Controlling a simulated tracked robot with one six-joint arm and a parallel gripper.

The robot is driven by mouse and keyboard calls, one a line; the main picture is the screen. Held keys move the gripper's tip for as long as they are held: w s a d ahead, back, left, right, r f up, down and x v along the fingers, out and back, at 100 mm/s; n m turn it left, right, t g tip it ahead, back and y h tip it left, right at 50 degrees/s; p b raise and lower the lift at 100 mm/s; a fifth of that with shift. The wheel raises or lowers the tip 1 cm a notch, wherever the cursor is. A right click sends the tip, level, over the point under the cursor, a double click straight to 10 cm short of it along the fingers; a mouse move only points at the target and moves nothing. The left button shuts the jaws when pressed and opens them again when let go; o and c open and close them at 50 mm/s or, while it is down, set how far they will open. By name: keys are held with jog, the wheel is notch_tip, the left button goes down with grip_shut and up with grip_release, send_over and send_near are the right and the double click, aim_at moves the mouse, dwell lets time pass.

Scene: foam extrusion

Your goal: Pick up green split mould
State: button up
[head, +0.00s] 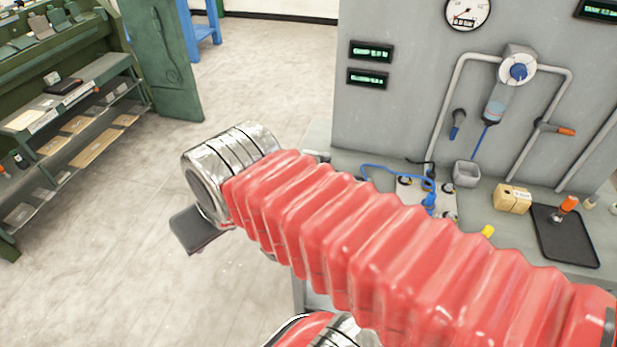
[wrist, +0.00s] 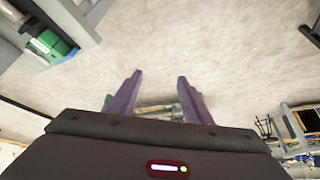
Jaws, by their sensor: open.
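My gripper (wrist: 160,76) shows in the wrist view with its two purple fingers apart and nothing between them. It hangs over pale floor. A green block-like object (wrist: 48,42) sits at the upper left of the wrist view on a grey surface, well away from my fingers. It is small and cut by the view, so I cannot tell whether it is the green split mould. In the head view I make out no green split mould. My red arm covers the middle of that view, and the fingers do not show there.
A grey bench (head: 337,162) with a gauge panel (head: 395,110) stands at the right. A black tray (head: 580,248), a cardboard box (head: 512,199) and a grey cup (head: 466,174) are on it. Green shelving (head: 128,70) stands at the left. Floor (head: 270,75) between is clear.

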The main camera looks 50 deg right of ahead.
jog(key=o, duration=0.6)
jog(key=w+d+m, duration=0.1)
jog(key=d+m, duration=0.1)
jog(key=w+d+m+g, duration=0.1)
jog(key=w+d+m, duration=0.1)
jog(key=d+m, duration=0.1)
jog(key=w+d+m, duration=0.1)
jog(key=d+m, duration=0.1)
jog(key=m, duration=0.1)
jog(key=shift+w+d+r, duration=0.2)
jog(key=shift+w+d, duration=0.05)
jog(key=shift+c, duration=0.2)
jog(key=d+f+m+y, duration=0.1)
jog(key=d+f+m, duration=0.2)
jog(key=d+m, duration=0.8)
jog(key=w+d+f+m+y, duration=0.1)
jog(key=d+f+m, duration=0.2)
jog(key=d+m, duration=0.8)
jog(key=d, duration=0.8)
jog(key=shift+w+f+g, duration=0.3)
jog(key=shift+x, duration=4.3)
jog(key=shift+a, duration=0.1)
jog(key=shift+x, duration=2.6)
